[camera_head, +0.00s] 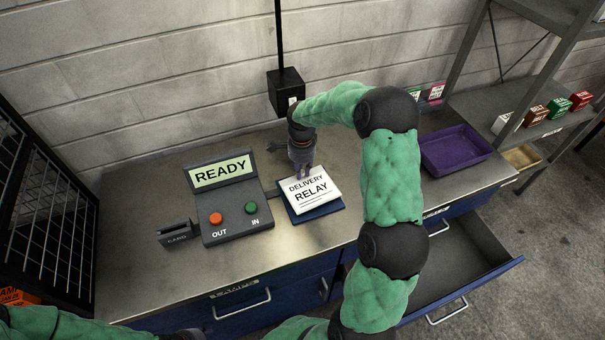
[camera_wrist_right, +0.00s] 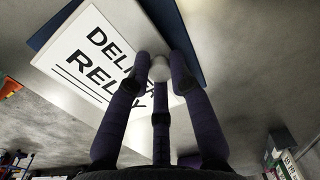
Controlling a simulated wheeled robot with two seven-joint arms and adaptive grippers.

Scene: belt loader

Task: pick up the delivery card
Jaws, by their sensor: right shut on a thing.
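The delivery card (camera_head: 313,201) is white with black "DELIVERY RELAY" lettering. It lies over a dark blue pad (camera_head: 322,213) on the bench; I cannot tell whether it touches the pad or is slightly raised. My right gripper (camera_head: 303,175) reaches down to the card's far edge. In the right wrist view, the card (camera_wrist_right: 75,58) is beneath the fingers, and a pale round knob (camera_wrist_right: 160,69) is between the fingertips. The right gripper (camera_wrist_right: 160,75) is shut on the card, seemingly by this knob.
A grey console (camera_head: 235,232) with a "READY" screen, an orange and a green button stands left of the pad, beside a card slot (camera_head: 178,231). A purple tray (camera_head: 455,149) is at right. An open drawer (camera_head: 455,262) juts out front right.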

